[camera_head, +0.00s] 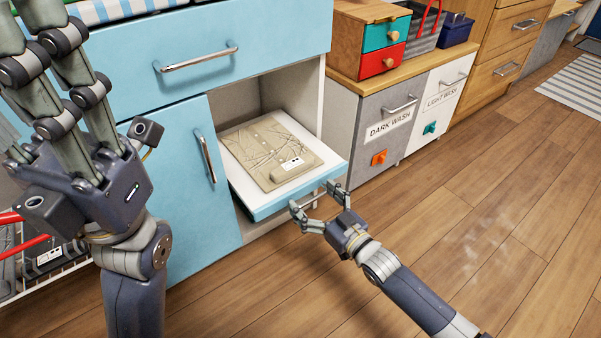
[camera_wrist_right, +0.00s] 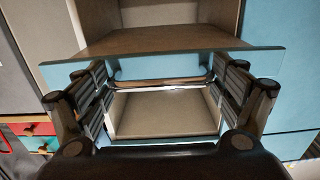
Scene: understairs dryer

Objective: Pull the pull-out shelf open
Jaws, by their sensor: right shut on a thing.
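The pull-out shelf (camera_head: 274,207) has a white board and a light blue front. It sticks out of the open niche in the blue cabinet, right of the cabinet door. A tan folded item (camera_head: 262,146) with a white label lies on it. My right gripper (camera_head: 317,199) is at the shelf's front edge, shut on the shelf's metal bar handle, which its fingers partly hide. In the right wrist view the bar handle (camera_wrist_right: 160,86) runs across between the fingers of my right gripper (camera_wrist_right: 160,98). My left gripper (camera_head: 42,40) is raised at the left, fingers apart and empty.
A blue drawer (camera_head: 240,27) is above the niche, and a blue door (camera_head: 165,165) with a vertical handle is beside it. Laundry bins (camera_head: 385,130) stand to the right. A wire basket (camera_head: 45,275) is at lower left. The wooden floor before the shelf is clear apart from my arm.

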